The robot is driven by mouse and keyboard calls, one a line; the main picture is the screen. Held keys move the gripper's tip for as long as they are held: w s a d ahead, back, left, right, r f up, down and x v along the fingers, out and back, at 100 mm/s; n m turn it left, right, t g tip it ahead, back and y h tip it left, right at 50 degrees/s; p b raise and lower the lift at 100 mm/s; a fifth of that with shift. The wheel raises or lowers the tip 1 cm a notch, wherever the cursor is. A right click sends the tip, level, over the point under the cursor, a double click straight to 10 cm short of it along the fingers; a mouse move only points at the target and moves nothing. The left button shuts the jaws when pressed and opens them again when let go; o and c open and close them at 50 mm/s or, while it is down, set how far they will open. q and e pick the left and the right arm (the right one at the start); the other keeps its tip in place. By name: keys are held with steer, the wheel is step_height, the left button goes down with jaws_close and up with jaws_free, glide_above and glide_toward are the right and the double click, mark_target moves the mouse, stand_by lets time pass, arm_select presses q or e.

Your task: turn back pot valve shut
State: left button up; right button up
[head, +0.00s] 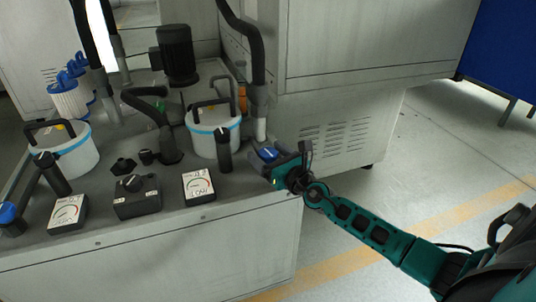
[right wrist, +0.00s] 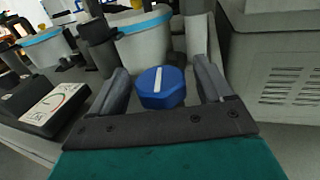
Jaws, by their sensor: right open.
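A blue valve knob (right wrist: 160,87) with a white stripe sits between the fingers of my right gripper (right wrist: 163,82) in the right wrist view. The stripe runs roughly along the fingers. The fingers are open, with a gap visible on both sides of the knob. In the head view the same knob (head: 268,154) shows at the tip of my right gripper (head: 264,160), partly covered by it, at the bench's right edge. A white pot with a blue band (head: 213,130) stands just left of it. My left gripper is out of view.
A second white pot (head: 75,160) and another blue knob (head: 7,212) are at the left. A gauge (head: 198,186), a black switch box (head: 136,196) and a second gauge (head: 68,212) line the bench front. A black-topped pipe (head: 260,95) rises behind the gripper. Floor at right is clear.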

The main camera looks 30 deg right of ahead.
steer(key=shift+w, duration=0.15)
steer(key=c, duration=1)
steer(key=shift+o, duration=0.2)
stand_by(0.3)
stand_by(0.4)
steer(key=o, duration=1)
steer(key=shift+c, duration=0.2)
steer(key=s, duration=1.3)
steer(key=shift+d, duration=0.2)
